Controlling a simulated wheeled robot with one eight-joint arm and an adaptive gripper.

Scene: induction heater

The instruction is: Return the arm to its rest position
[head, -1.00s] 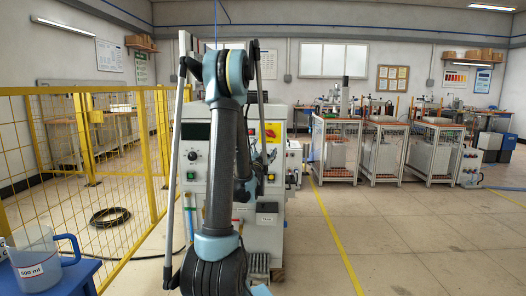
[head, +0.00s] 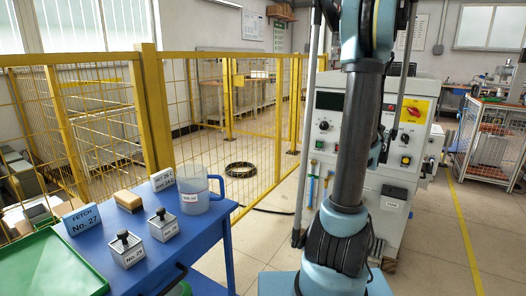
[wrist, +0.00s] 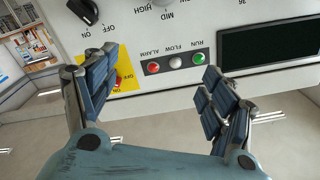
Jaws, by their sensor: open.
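My gripper (wrist: 160,68) is open and empty in the wrist view, its two padded fingers spread wide apart. The induction heater's front panel (wrist: 232,70) shows upside down beyond the fingers, with lamps, a dark display and a yellow switch plate. In the head view my arm rises in front of the heater cabinet (head: 398,180) and hides part of its front. I cannot tell the gap between fingertips and panel.
A blue table (head: 195,245) at lower left carries a green tray (head: 50,262), a measuring jug (head: 193,192), a brush (head: 128,201) and small labelled blocks. A yellow mesh fence (head: 155,115) stands behind it.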

